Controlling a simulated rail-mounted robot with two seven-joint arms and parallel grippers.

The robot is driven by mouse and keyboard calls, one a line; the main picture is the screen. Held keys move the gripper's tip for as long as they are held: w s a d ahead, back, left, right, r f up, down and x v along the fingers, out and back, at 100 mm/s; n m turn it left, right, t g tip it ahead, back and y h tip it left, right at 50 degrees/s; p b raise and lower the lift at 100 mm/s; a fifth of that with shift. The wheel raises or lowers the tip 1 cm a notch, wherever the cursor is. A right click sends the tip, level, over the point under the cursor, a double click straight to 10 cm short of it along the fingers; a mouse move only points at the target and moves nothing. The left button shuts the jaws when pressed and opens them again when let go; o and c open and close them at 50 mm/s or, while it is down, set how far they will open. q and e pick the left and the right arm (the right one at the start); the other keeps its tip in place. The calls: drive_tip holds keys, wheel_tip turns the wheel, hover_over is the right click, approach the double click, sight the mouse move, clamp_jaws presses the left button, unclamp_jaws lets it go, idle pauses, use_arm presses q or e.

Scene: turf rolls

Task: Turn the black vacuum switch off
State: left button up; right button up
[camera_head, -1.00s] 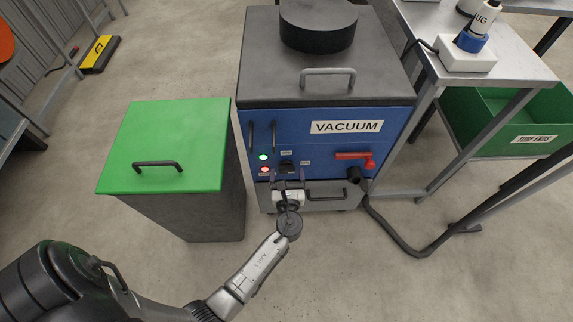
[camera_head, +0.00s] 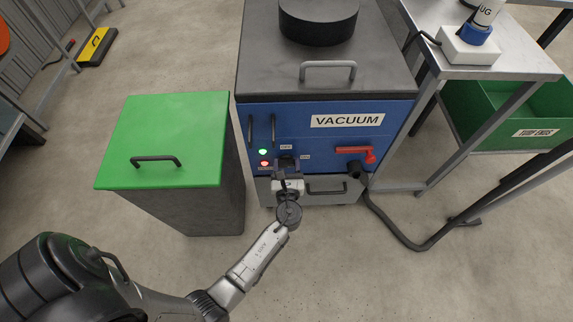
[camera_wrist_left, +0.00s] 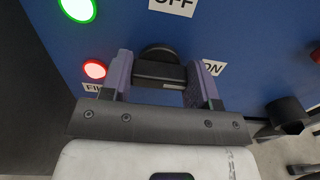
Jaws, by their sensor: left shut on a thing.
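The blue vacuum cabinet (camera_head: 293,112) with the "VACUUM" label stands ahead in the head view. Its black switch (camera_wrist_left: 160,68) sits on the blue front panel, with the "OFF" label (camera_wrist_left: 174,4) above it and the "ON" label (camera_wrist_left: 214,68) to its right. My left gripper (camera_head: 287,167) is at the panel, and its two purple-grey fingers are shut on the switch, one on each side, in the left wrist view. The fingers and gripper body hide part of the switch in the head view. My right gripper is not in view.
A green lamp (camera_head: 263,152) and a red lamp (camera_head: 265,163) glow left of the switch. A red handle (camera_head: 358,154) and a dark hose (camera_head: 400,236) are to the right. A green-lidded bin (camera_head: 165,125) stands left. A metal table (camera_head: 510,60) stands right.

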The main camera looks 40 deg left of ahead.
use_arm(q)
drive_tip(key=shift+c, duration=0.7)
drive_tip(key=shift+n, duration=0.4)
drive_tip(key=n+b, duration=0.1)
drive_tip(key=n, duration=0.2)
drive_tip(key=shift+a, duration=0.1)
drive_tip(key=n+b, duration=0.1)
drive_tip(key=n, duration=0.3)
drive_tip(key=shift+f+n+b, duration=0.15)
drive_tip(key=shift+n+b, duration=0.2)
drive_tip(key=shift+n, duration=0.05)
drive_tip(key=n+b, duration=0.3)
drive_tip(key=n, duration=0.2)
drive_tip(key=shift+s+f, duration=0.1)
drive_tip(key=n+b, duration=0.1)
drive_tip(key=n, duration=0.2)
drive_tip(key=shift+n+b, duration=0.3)
drive_tip(key=shift+b, duration=0.1)
drive_tip(key=shift+n, duration=0.3)
drive_tip(key=shift+b, duration=0.3)
